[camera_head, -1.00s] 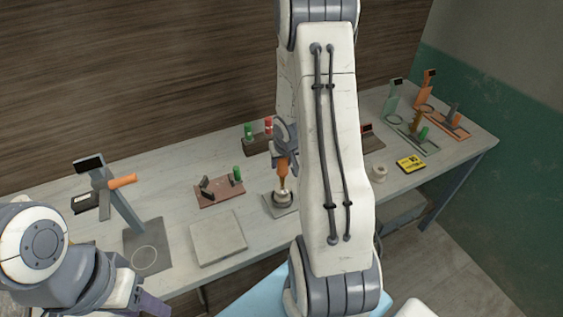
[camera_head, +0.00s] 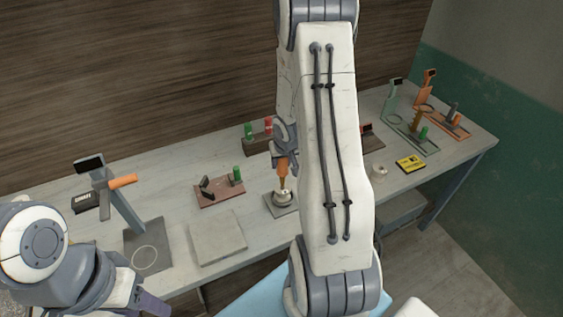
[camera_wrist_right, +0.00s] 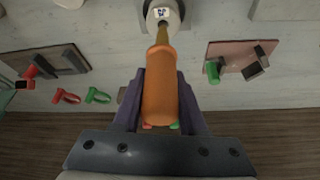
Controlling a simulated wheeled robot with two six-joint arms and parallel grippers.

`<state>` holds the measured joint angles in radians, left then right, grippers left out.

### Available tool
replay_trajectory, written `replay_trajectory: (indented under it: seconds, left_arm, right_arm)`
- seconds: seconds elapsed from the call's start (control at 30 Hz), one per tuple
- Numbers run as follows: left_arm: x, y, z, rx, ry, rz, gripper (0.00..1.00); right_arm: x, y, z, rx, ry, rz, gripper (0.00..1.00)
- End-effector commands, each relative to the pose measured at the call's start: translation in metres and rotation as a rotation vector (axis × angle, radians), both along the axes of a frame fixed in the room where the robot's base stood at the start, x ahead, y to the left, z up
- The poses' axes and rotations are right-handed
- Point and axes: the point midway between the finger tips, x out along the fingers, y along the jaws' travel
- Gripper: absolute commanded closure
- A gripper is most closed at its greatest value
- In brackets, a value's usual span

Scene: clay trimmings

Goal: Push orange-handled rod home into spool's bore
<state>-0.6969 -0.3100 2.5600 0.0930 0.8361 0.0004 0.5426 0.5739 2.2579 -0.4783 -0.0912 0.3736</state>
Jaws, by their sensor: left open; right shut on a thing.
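The orange-handled rod (camera_head: 283,166) points down over the spool (camera_head: 283,197), which stands on a small grey base plate (camera_head: 271,206) in the head view. My right gripper (camera_wrist_right: 158,95) is shut on the orange handle (camera_wrist_right: 159,98), seen in the right wrist view. The rod's brass-coloured tip meets the top of the spool (camera_wrist_right: 163,20) there; how deep it sits in the bore I cannot tell. My left gripper (camera_head: 150,304) is at the lower left of the head view, partly cut off by the frame edge, open and away from the spool.
A bare grey slab (camera_head: 217,237) lies left of the spool. A reddish board (camera_head: 219,193) with a green peg stands behind it. A grey stand with an orange arm (camera_head: 122,181) is at the left. A white ring-shaped roll (camera_head: 379,171) and a yellow sign (camera_head: 410,164) are to the right.

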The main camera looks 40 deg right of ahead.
Motion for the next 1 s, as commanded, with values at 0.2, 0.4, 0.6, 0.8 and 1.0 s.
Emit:
replay_trajectory:
  seconds: [0.2,0.4,0.6,0.8,1.0]
  left_arm:
    - [0.0,0.0,-0.002,0.0,0.0,0.0,0.5]
    - [0.0,0.0,-0.006,0.0,0.0,0.0,0.5]
    - [0.0,0.0,-0.009,0.0,0.0,0.001,0.5]
    - [0.0,0.0,-0.013,0.0,0.0,0.001,0.5]
    - [0.0,0.0,-0.017,0.0,0.0,0.002,0.5]
  right_arm:
    - [0.0,0.0,-0.001,0.0,-0.001,0.0,1.0]
    - [0.0,0.0,-0.006,0.0,-0.001,0.0,1.0]
    - [0.0,0.0,-0.01,0.0,-0.001,0.0,1.0]
    - [0.0,0.0,-0.014,0.0,-0.001,0.0,1.0]
    - [0.0,0.0,-0.018,0.0,-0.001,0.0,1.0]
